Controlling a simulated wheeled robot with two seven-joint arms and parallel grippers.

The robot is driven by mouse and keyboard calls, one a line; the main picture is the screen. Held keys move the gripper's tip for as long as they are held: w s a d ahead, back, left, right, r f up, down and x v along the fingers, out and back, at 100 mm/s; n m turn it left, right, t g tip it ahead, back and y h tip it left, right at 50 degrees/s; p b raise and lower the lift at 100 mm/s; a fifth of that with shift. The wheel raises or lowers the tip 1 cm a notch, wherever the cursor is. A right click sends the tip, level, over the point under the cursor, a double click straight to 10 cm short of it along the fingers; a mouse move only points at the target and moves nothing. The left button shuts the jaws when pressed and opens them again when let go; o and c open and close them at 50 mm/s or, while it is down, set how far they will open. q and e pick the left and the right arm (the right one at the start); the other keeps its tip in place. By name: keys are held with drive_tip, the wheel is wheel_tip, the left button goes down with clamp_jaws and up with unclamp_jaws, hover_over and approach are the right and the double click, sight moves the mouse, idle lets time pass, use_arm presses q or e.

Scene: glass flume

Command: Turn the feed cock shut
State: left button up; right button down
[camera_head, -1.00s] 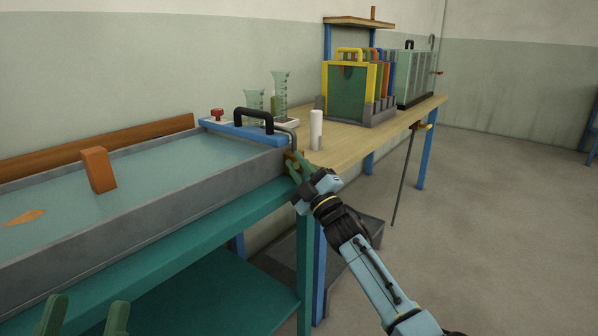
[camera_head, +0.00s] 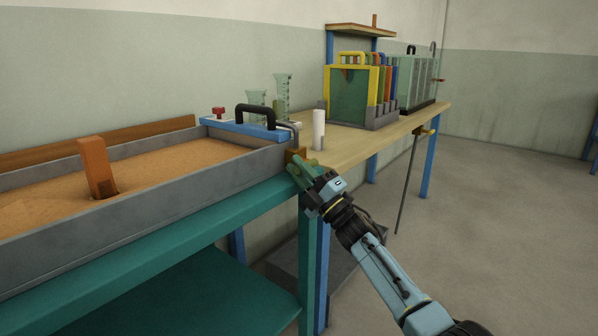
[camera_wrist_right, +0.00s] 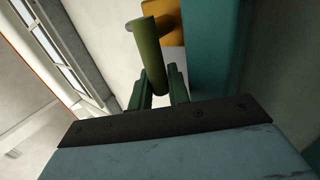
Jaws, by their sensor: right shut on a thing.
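The feed cock has a brass body (camera_head: 296,155) at the right end of the flume (camera_head: 225,170), by the teal frame. Its green lever shows in the wrist view (camera_wrist_right: 149,50), with the orange-brass body (camera_wrist_right: 169,22) behind it. My right gripper (camera_head: 302,172) is at the cock, shut on the lever; its green fingers (camera_wrist_right: 160,80) lie on both sides of the lever in the wrist view. In the head view the fingers largely hide the lever. The flume shows a bare sandy bed around an upright orange block (camera_head: 96,165). My left gripper is out of view.
A blue end piece (camera_head: 245,129) with a black handle and grey pipe spans the flume's end. A white cylinder (camera_head: 318,129), glass measures (camera_head: 281,92) and a rack of coloured panels (camera_head: 350,90) stand behind. Open floor lies to the right.

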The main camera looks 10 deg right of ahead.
drive_tip(key=c, duration=1.4)
unclamp_jaws()
drive_tip(key=shift+s, duration=0.1)
drive_tip(key=shift+o, duration=0.2)
drive_tip(key=shift+f, duration=0.1)
